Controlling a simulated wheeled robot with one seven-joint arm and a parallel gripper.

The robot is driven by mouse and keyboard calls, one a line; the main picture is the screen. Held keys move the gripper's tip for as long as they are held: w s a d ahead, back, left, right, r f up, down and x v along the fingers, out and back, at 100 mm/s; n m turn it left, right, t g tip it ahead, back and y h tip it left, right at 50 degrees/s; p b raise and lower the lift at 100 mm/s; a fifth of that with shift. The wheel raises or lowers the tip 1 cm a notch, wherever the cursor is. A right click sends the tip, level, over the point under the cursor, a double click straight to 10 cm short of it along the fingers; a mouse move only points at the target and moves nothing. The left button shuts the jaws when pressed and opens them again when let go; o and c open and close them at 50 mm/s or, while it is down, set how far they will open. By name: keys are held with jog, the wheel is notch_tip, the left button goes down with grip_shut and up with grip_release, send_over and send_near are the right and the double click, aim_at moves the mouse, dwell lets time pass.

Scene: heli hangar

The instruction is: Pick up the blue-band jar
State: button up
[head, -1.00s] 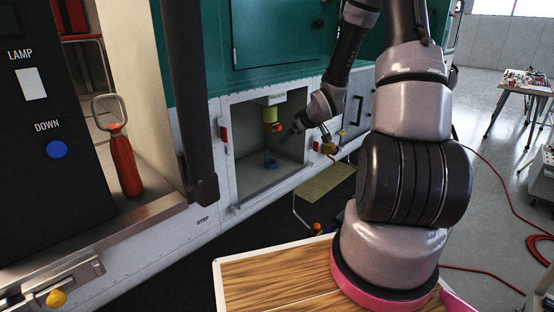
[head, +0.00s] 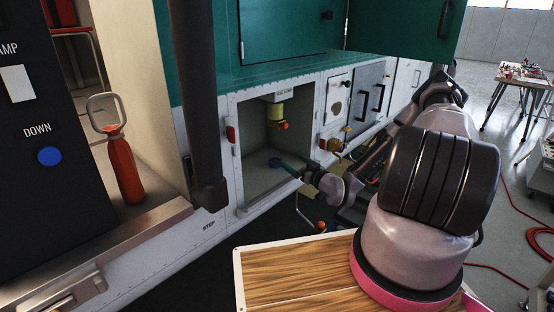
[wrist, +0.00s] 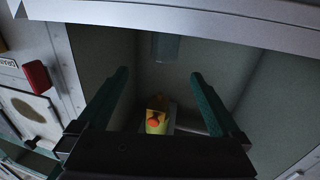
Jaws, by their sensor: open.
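A small blue round thing (head: 275,162), likely the blue-band jar, sits on the floor of an open compartment (head: 253,180) in the white side panel. Its body is hard to make out at this size. In the wrist view, which looks upside down, a dim grey-blue shape (wrist: 165,48) at the top may be the same jar. My gripper (head: 291,170) is at the compartment's opening, its green fingers pointing inward close to the blue thing in the picture. In the wrist view the fingers (wrist: 160,75) are spread, with nothing between them.
A dark post (head: 195,110) stands to the left. A wooden top (head: 290,275) lies in front.

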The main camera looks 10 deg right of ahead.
aim_at(279, 153)
jog(key=x, duration=0.4)
jog(key=shift+w+a, duration=0.1)
jog(key=shift+w, duration=0.1)
jog(key=x, duration=0.4)
jog(key=shift+a+f, duration=0.15)
jog(key=shift+a, duration=0.25)
jog(key=shift+w+a, duration=0.1)
jog(key=shift+w, duration=0.3)
grip_shut()
